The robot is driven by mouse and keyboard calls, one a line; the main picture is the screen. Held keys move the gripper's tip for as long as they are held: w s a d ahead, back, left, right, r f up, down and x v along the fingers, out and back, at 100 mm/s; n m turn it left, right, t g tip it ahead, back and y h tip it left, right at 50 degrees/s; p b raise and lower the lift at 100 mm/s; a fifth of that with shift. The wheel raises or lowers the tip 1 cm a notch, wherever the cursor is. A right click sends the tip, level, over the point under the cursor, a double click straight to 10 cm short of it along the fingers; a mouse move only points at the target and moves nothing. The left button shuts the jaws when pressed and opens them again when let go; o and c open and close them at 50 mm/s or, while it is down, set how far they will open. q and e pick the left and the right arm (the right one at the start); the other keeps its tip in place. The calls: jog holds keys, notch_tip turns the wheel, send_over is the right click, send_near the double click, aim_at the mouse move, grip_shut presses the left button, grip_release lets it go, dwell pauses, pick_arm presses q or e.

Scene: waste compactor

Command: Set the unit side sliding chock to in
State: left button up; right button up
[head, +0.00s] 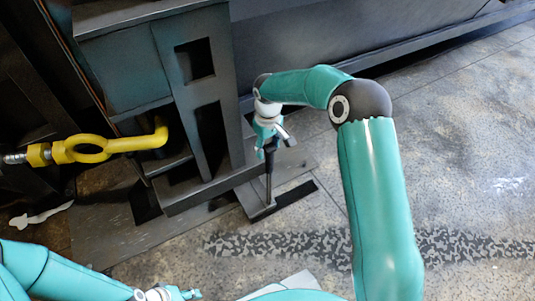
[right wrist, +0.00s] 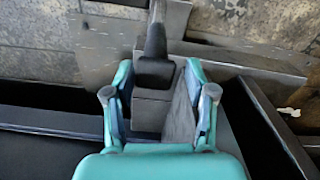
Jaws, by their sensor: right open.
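The chock's dark upright handle (head: 269,168) stands on a low grey metal base (head: 262,208) on the floor, beside the dark machine frame. My right gripper (head: 267,140) is over the top of this handle, pointing down. In the right wrist view, the open fingers of my right gripper (right wrist: 160,94) lie either side of a grey block; the dark handle grip (right wrist: 156,45) shows just beyond them. I cannot tell whether the fingers touch it. My left gripper (head: 180,294) shows only in part at the bottom edge of the head view, away from the chock.
A yellow hook with a threaded rod (head: 95,147) projects into the dark slotted machine frame (head: 187,105) at the left. A long dark wall (head: 330,40) runs behind the handle. The tiled floor (head: 470,150) at the right is clear.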

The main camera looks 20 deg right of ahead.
notch_tip(320, 180, up, 7)
jog(key=shift+a+r, duration=0.1)
jog(key=shift+r, duration=0.05)
dwell(0.5)
